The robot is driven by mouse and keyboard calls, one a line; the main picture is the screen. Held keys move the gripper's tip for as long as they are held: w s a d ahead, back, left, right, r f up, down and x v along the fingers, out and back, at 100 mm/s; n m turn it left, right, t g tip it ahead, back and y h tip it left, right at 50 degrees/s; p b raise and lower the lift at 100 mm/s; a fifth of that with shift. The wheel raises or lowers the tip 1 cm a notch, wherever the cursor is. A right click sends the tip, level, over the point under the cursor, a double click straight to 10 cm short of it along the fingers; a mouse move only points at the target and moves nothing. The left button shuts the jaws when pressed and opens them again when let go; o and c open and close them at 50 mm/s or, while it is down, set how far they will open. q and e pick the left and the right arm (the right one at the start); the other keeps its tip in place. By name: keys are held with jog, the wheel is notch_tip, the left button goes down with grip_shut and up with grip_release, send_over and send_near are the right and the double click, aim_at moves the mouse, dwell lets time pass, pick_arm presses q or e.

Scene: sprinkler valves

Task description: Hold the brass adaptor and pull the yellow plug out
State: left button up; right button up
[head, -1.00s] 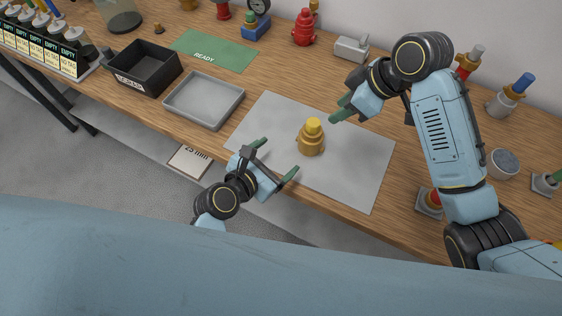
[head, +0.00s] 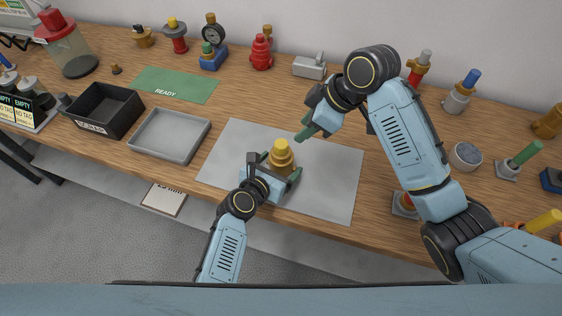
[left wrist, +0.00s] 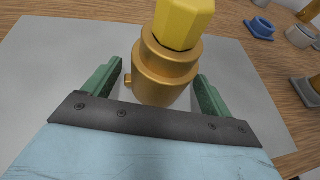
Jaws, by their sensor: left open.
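The brass adaptor (head: 280,163) stands upright on the grey mat (head: 335,180) with the yellow plug (head: 282,146) in its top. In the left wrist view the brass adaptor (left wrist: 165,72) and the yellow hexagonal plug (left wrist: 184,22) fill the upper middle. My left gripper (head: 272,174) is open around the lower part of the adaptor; its green fingers (left wrist: 160,85) stand on either side with small gaps. My right gripper (head: 308,128) hovers above and to the right of the plug, apart from it; its fingers look close together and partly hidden.
A grey tray (head: 136,148), a black bin (head: 74,117) and a green READY mat (head: 205,90) lie to the left. Red and brass fittings and a gauge (head: 212,33) line the back. A cup (head: 465,156) and several valves stand to the right. The grey mat is otherwise clear.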

pick_arm(q)
jog(key=shift+x, duration=0.85)
jog(key=shift+c, duration=0.4)
jog(key=c, duration=1.2)
jog(key=o, duration=0.7)
jog(key=c, duration=0.6)
jog(key=shift+o, duration=0.2)
